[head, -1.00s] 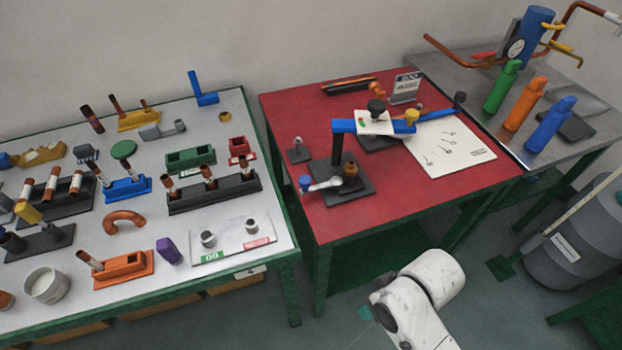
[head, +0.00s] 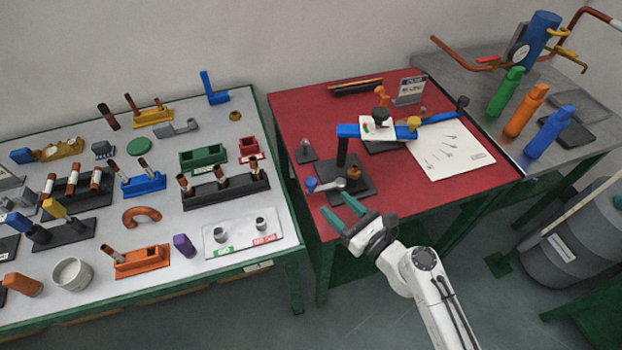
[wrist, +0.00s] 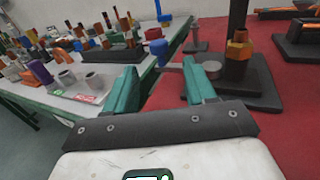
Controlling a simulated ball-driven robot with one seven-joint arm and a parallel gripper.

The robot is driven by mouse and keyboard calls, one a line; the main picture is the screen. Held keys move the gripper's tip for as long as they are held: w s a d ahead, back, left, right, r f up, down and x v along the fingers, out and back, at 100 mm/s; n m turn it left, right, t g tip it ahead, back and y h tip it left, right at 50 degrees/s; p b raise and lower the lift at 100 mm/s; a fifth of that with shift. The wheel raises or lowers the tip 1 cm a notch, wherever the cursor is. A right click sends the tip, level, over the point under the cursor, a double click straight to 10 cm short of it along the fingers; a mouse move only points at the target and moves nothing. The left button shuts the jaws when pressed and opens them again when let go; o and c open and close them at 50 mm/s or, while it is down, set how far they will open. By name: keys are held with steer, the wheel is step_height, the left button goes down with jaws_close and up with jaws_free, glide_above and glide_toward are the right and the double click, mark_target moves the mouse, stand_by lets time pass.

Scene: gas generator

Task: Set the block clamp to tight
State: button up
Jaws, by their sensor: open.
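A black base (head: 376,190) stands at the near left of the red table, with a dark post carrying a blue bar (head: 349,131). A silver lever (head: 331,185) with a blue knob (head: 311,184) extends left from this base, beside a brass fitting (head: 353,172); I take this assembly for the block clamp. In the wrist view, the blue knob (wrist: 158,47) and lever (wrist: 177,67) are ahead, the knob appearing between the finger tips. My gripper (head: 341,196) is open and empty, with teal fingers just in front of the lever. I cannot tell whether they touch it.
A white table (head: 195,232) with several coloured fixtures stands left of the red table (head: 440,195). A white sheet (head: 455,160) lies on the red table. Green, orange and blue bottles (head: 549,133) stand on the grey table at the right. The blue bar spans above the base.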

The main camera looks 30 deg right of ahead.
mark_target(315, 185)
steer(key=w, duration=0.3)
steer(key=w+a+p, duration=0.1)
steer(key=w, duration=0.6)
steer(key=shift+w+a, duration=0.15)
steer(key=shift+c, duration=0.5)
jaws_close()
